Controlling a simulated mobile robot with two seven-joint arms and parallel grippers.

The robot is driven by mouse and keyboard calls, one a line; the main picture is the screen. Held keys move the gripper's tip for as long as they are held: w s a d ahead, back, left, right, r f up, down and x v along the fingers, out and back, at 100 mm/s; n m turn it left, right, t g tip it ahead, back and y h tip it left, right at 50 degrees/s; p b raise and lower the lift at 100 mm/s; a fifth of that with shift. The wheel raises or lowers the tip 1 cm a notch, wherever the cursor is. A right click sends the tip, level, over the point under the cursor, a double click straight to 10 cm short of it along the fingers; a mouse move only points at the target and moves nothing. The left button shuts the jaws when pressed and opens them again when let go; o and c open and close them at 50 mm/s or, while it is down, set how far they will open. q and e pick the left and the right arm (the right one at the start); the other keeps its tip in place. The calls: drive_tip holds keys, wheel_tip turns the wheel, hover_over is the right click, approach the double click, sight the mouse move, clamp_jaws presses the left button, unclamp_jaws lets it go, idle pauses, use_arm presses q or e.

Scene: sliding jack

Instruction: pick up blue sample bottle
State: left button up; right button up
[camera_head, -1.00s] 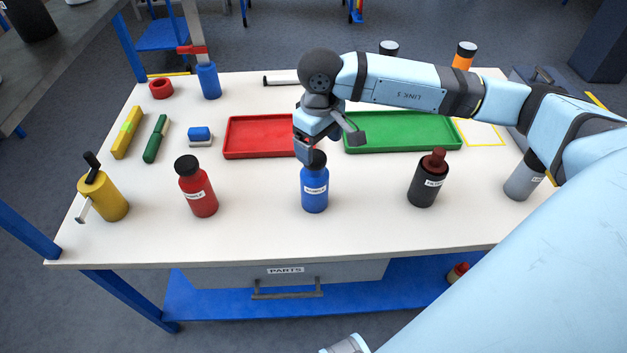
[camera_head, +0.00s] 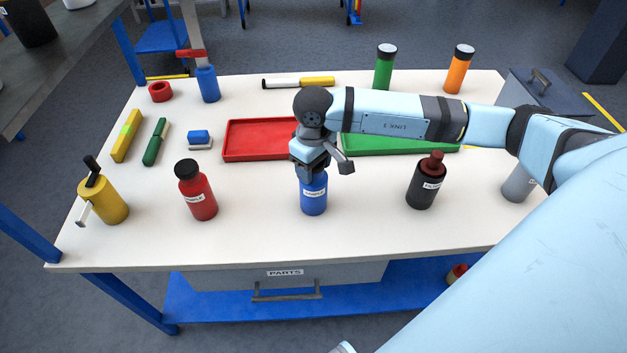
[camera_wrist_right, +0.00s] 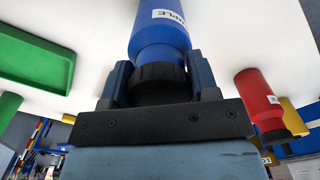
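The blue sample bottle (camera_head: 314,196) stands upright at the middle front of the white table in the head view. Its black cap is hidden there by my right gripper (camera_head: 311,172), which has come down over the bottle's top. In the right wrist view, the blue bottle (camera_wrist_right: 160,40) has its black cap and neck between the two fingers of my right gripper (camera_wrist_right: 160,78). The fingers are close against both sides, but I cannot tell whether they press on it. My left gripper is not in view.
A red bottle (camera_head: 197,191) stands to the left and a black bottle (camera_head: 425,184) to the right. Behind are a red tray (camera_head: 231,151) and a green tray (camera_head: 400,147). A yellow can (camera_head: 104,198) is at the far left. The table front between the bottles is clear.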

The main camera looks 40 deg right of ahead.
drive_tip(key=c, duration=0.7)
drive_tip(key=shift+r, duration=0.1)
drive_tip(key=shift+c, duration=0.2)
